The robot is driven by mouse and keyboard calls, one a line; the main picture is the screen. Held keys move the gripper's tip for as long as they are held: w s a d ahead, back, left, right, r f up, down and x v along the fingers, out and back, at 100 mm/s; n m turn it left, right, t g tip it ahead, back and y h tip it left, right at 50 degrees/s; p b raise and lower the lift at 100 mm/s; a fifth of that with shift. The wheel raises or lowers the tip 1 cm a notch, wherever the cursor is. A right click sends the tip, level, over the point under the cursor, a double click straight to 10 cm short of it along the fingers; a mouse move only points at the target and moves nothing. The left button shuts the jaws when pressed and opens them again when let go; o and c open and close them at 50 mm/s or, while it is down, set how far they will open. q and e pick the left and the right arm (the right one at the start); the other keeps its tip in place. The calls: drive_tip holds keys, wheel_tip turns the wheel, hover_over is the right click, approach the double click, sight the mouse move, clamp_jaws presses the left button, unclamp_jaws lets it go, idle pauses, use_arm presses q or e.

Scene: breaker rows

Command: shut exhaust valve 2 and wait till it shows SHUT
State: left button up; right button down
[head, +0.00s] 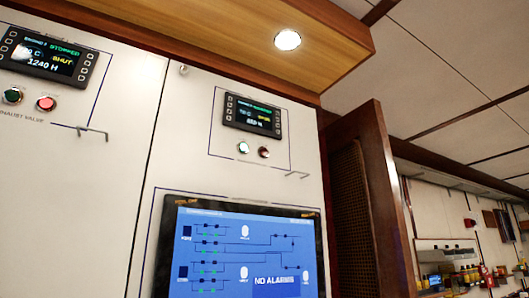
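The left display (45,54) reads STOPPED in green, SHUT in yellow and 1240 H; its engine number is too small to read surely. Below it are a dark green button (13,95) and a brightly lit red button (46,103), over a partly cut-off label ending in VALVE. The right display (252,116) is smaller, and its engine number and yellow valve word are not clearly legible. Below it are a brightly lit green button (243,147) and a darker red button (263,152). Neither of my grippers is in view.
A large blue screen (240,250) below the right display reads NO ALARMS. Small handles (92,132) stick out from the white cabinet fronts. A brown wooden panel (365,200) stands right of the cabinets. Shelves with small items (460,275) are far right.

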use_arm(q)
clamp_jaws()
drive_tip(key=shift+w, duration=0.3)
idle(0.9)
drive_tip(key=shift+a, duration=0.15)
